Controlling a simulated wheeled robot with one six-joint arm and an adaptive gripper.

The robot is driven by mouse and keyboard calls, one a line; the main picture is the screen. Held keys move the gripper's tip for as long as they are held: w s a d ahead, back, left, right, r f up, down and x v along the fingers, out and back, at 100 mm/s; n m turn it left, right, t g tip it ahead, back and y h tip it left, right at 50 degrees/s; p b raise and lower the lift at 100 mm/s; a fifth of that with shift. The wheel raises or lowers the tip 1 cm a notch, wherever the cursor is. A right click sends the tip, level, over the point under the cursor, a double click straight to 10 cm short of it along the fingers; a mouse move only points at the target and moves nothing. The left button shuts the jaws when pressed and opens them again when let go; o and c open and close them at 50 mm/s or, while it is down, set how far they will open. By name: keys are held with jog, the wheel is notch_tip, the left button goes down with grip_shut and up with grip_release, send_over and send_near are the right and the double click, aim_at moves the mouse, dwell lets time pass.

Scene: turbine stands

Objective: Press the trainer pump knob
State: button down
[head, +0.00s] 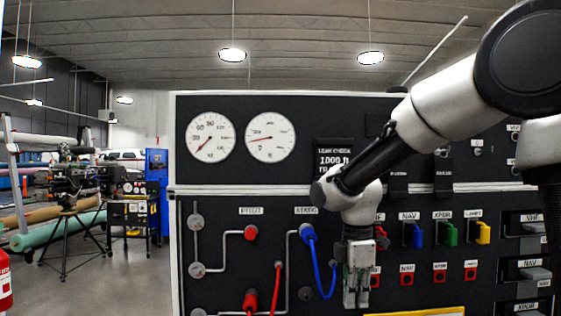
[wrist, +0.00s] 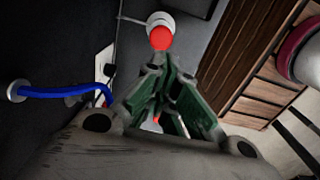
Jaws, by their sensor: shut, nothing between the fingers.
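A red round knob on a pale collar (wrist: 160,38) shows in the wrist view, just beyond my fingertips; I cannot tell whether they touch it. I cannot match it surely to a part in the head view, and no pump label is readable. My gripper (head: 356,298) hangs pointing down in front of the black panel (head: 230,168) in the head view, right of the blue hose. In the wrist view my gripper (wrist: 168,72) has its dark green fingers together with nothing held. My arm and gripper hide part of the panel.
A blue hose (head: 317,262) loops beside my gripper; it also shows in the wrist view (wrist: 60,92). A red fitting (head: 251,232) and a red hose (head: 277,288) are further left. Coloured switches (head: 447,233) line the right. Two gauges (head: 270,137) are above. Open floor lies left.

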notch_tip(320, 180, up, 3)
jog(key=shift+r, duration=0.1)
notch_tip(320, 180, down, 14)
jog(key=shift+f, duration=0.1)
dwell(0.5)
